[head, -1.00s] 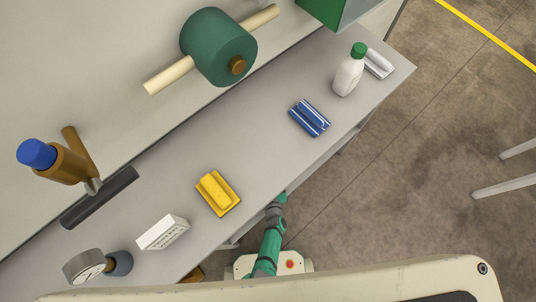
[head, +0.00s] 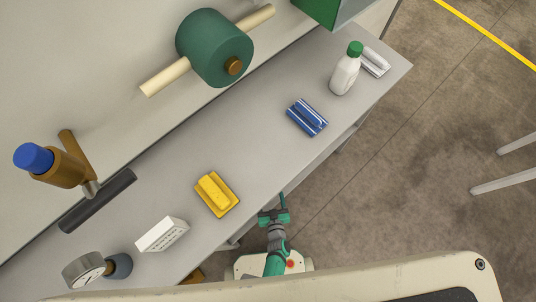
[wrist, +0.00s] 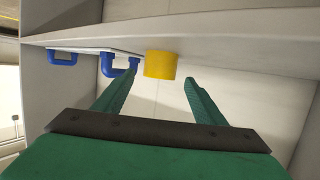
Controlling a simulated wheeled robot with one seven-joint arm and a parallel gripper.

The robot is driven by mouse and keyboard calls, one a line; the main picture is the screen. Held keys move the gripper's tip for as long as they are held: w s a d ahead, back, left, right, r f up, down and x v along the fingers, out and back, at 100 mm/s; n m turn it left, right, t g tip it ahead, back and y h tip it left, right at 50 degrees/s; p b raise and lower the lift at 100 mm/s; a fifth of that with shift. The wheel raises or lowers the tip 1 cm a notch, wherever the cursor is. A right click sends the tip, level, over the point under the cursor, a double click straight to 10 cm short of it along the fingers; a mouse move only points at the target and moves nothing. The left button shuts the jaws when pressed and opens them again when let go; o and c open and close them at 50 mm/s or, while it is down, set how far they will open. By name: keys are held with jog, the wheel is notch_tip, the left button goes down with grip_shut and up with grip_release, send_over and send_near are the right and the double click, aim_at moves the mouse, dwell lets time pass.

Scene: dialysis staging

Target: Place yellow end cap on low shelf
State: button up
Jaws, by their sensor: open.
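A yellow end cap (wrist: 160,65), a short plain cylinder, shows in the wrist view just beyond and between the fingertips. Its top in the picture meets the pale shelf edge (wrist: 225,32); I cannot tell exactly how it is supported. My gripper (wrist: 161,76) is open, with one green finger on each side of the cap and no clear contact. In the head view my gripper (head: 273,211) is at the front edge of the grey worktop, above the floor side. The cap is not visible in the head view.
Two blue handle-like brackets (wrist: 63,57) are left of the cap. On the worktop (head: 255,150) are a yellow block on a yellow base (head: 216,194), a blue block (head: 307,118), a white box (head: 162,234), a green-capped bottle (head: 345,72) and a gauge (head: 84,269).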

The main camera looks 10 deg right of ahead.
jog(key=shift+v, duration=1.15)
